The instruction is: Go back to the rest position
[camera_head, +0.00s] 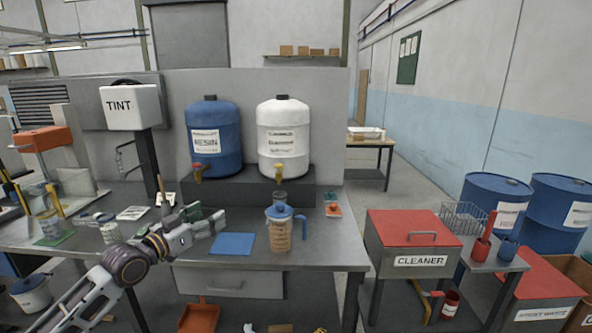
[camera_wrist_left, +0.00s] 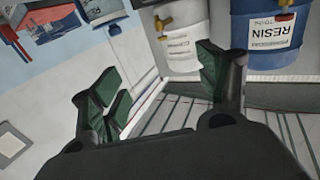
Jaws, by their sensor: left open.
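My left gripper (camera_head: 207,226) reaches over the workbench (camera_head: 330,255) from the left in the head view, beside a blue mat (camera_head: 233,244). In the left wrist view the left gripper (camera_wrist_left: 160,95) shows its two green-padded fingers spread apart with nothing between them. A clear jug (camera_head: 279,236) with a blue lid and handle stands to the right of the mat, apart from the gripper. My right gripper is not seen in either view.
A blue drum (camera_head: 214,140) and a white drum (camera_head: 291,140) with taps stand on a dark stand behind the bench. The TINT dispenser (camera_head: 130,107) is at left. A red-topped CLEANER bin (camera_head: 412,240) is at right. Floor shows between bench and bin.

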